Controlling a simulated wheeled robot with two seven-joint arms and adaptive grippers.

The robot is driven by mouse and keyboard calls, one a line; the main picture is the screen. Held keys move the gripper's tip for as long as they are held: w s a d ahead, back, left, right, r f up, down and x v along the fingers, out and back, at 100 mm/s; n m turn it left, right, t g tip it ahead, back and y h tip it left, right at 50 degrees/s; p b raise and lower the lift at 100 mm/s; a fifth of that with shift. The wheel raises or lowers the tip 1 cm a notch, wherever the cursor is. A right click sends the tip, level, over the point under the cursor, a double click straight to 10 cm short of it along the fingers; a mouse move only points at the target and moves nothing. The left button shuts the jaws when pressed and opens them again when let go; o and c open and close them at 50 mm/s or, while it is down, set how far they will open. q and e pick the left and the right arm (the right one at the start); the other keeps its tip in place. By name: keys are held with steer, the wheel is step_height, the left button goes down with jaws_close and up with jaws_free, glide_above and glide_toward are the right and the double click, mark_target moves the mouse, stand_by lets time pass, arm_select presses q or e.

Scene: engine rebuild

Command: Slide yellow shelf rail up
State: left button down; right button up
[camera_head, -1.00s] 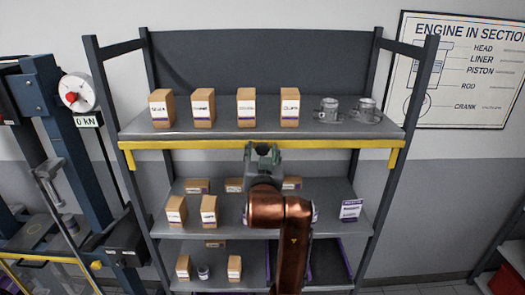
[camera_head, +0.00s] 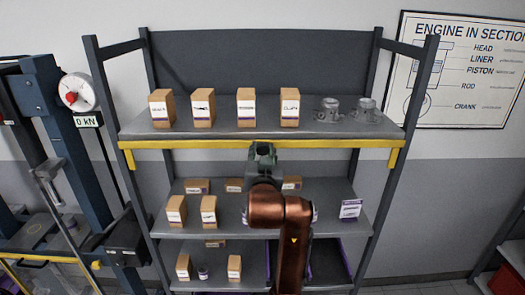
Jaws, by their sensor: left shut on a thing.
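The yellow shelf rail (camera_head: 342,143) runs across the front edge of the top shelf (camera_head: 225,129). Its ends bend down at the left and right posts. My left gripper (camera_head: 262,147) is at the middle of the rail and shut on it. The copper-coloured arm (camera_head: 280,210) rises from below and hides part of the middle shelf. The fingertips are small and partly hidden by the gripper body. My right gripper is not in view.
Lower shelves hold more boxes (camera_head: 176,211) and a small sign (camera_head: 350,209). A blue press frame (camera_head: 75,160) with a gauge (camera_head: 77,92) stands at the left.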

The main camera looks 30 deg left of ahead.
arm_select(q)
step_height(320, 180, up, 7)
steer(key=p, duration=0.5)
steer(key=shift+f+p, duration=0.2)
steer(key=shift+p, duration=0.2)
steer(key=c, duration=1.9)
jaws_free()
steer(key=shift+r, duration=0.1)
steer(key=o, duration=0.4)
steer(key=shift+f, duration=0.2)
steer(key=v, duration=1.2)
